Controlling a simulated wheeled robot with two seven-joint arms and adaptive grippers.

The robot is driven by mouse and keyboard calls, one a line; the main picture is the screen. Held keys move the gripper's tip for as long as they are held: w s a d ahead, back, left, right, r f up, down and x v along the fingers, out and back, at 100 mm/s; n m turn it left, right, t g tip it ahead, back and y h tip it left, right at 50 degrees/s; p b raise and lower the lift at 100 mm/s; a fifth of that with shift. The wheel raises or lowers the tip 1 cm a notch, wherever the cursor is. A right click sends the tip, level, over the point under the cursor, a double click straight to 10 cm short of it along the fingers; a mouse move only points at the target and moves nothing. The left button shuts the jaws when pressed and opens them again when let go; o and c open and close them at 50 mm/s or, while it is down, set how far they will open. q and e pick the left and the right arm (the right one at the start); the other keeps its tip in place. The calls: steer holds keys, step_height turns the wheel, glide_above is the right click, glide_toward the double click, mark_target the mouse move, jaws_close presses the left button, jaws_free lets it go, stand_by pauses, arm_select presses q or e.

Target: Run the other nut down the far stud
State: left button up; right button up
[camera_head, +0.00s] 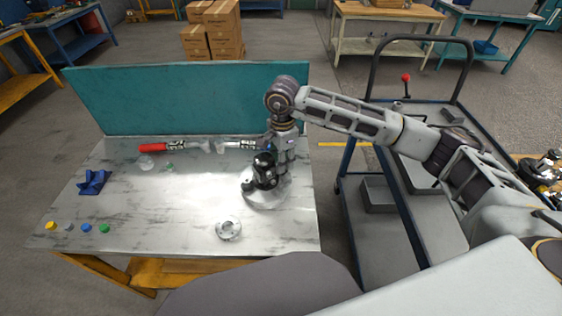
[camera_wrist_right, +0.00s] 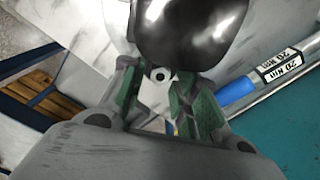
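The hydraulic motor (camera_head: 262,172), with a black body, stands on the flat plate at the right part of the table. In the right wrist view its glossy black body (camera_wrist_right: 190,28) fills the top. My right gripper (camera_head: 270,153) reaches down at the motor from above right. In the right wrist view its green-padded fingers (camera_wrist_right: 160,82) close in on both sides of a small round nut (camera_wrist_right: 160,75) with a dark centre, beside the black body. The stud under it and the other nut cannot be made out. My left gripper is not in view.
A metal flange ring (camera_head: 228,230) lies in front of the motor. Torque wrenches, one red-handled (camera_head: 153,148), lie at the back near the teal panel (camera_head: 190,97). A blue cloth (camera_head: 94,182) and several coloured caps (camera_head: 86,228) are at left. The table's middle left is clear.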

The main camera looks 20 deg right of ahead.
steer(key=shift+w+d, duration=0.15)
steer(key=shift+d, duration=0.1)
stand_by(0.4)
steer(key=shift+n+b, duration=0.4)
steer(key=shift+b, duration=0.05)
steer(key=shift+f+n+b, duration=0.1)
steer(key=shift+n+b, duration=0.95)
steer(key=shift+n, duration=0.35)
steer(key=shift+n+b, duration=0.65)
steer(key=shift+n, duration=0.45)
steer(key=shift+a, duration=0.15)
steer(key=shift+c, duration=0.2)
